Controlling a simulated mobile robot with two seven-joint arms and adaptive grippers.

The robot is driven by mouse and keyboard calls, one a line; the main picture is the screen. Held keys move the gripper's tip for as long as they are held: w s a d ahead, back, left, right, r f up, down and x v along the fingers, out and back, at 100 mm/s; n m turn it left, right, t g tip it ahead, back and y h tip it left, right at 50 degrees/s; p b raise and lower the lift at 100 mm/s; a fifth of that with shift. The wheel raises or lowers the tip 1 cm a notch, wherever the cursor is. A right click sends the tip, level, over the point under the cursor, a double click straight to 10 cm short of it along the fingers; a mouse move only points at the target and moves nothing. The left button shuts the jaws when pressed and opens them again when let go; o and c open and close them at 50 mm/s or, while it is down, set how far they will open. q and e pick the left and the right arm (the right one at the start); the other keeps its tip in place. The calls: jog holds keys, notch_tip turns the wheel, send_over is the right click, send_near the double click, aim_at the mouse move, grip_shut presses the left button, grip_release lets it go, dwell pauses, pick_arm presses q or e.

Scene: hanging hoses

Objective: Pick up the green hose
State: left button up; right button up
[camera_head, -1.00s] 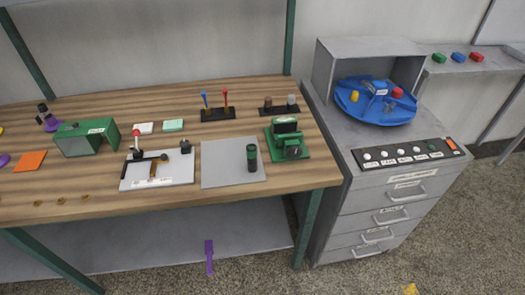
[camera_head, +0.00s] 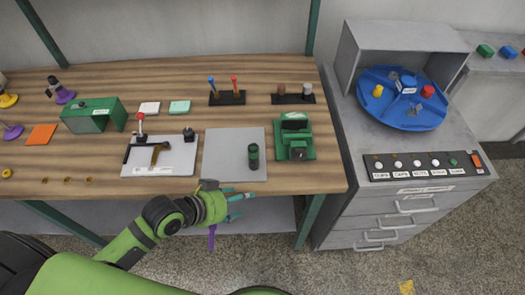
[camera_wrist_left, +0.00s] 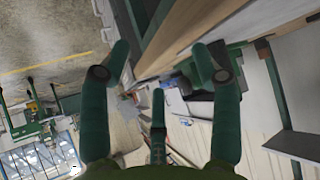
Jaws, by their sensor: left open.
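I cannot make out a hanging green hose in either view. A short dark green cylinder (camera_head: 253,156) stands upright on a grey plate (camera_head: 225,158) at the front of the wooden workbench; I cannot tell whether it is the hose. My left gripper (camera_head: 237,206) is open at the bench's front edge, in front of the grey plate and left of the cylinder. In the left wrist view its green fingers (camera_wrist_left: 160,68) are spread, with nothing between them. My right gripper is not in view.
A green machine (camera_head: 295,140) stands right of the plate. A white board with a red-knobbed lever (camera_head: 160,160) is to the left, near a green box (camera_head: 95,114). A grey cabinet (camera_head: 410,180) carries a blue turntable (camera_head: 385,108). A purple strip (camera_head: 212,238) shows below the gripper.

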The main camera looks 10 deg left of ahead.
aim_at(252, 155)
pick_arm(q)
jog(key=w+r+t+h, duration=0.1)
jog(key=w+r, duration=0.1)
jog(key=w+a+r+t+h, duration=0.1)
jog(key=w+r, duration=0.1)
jog(key=w, duration=0.1)
jog(key=w+a+r+h+p, duration=0.1)
jog(key=w+r, duration=0.1)
jog(key=r, duration=0.1)
jog(key=shift+w+m+t, duration=0.35)
jog(key=shift+m+t, duration=0.05)
jog(key=p+x, duration=0.1)
jog(key=x, duration=0.3)
jog(key=shift+w+d+f, duration=0.15)
jog(key=shift+w+d, duration=0.05)
jog(key=shift+w+d+f, duration=0.25)
jog(key=shift+w, duration=0.05)
jog(key=shift+s, duration=0.1)
jog(key=c, duration=1.1)
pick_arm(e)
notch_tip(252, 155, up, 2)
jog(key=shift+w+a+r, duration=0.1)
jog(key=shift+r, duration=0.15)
